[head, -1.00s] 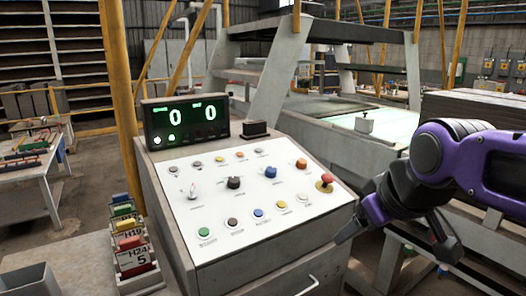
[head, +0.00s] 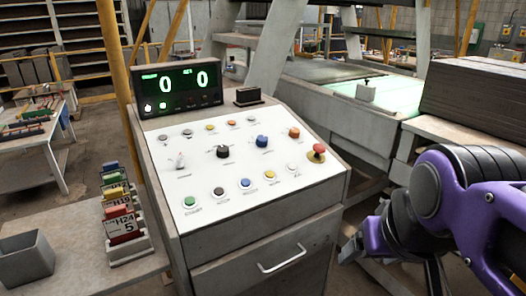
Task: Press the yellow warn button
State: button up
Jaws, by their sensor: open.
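The control panel (head: 237,157) is a sloped white face on a grey cabinet. A yellow button (head: 269,181) sits in its lower row, between a blue button (head: 245,183) and a white button (head: 293,169). Its label is too small to read. A smaller yellow round piece (head: 211,127) is in the top row. My gripper (head: 388,265) is open and empty, at the lower right, to the right of the cabinet and clear of the panel. Part of it is cut off by the bottom edge.
A red mushroom button (head: 317,153) sits at the panel's right edge. A green display (head: 177,89) and a small dark box (head: 248,96) stand above the panel. Coloured card holders (head: 123,222) and a grey bin (head: 25,258) are on the left table. Stacked dark sheets (head: 478,95) stand at the right.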

aim_at(271, 174)
jog(key=k+j+u, duration=0.15)
jog(key=k+j, duration=1.15)
jog(key=k, duration=0.15)
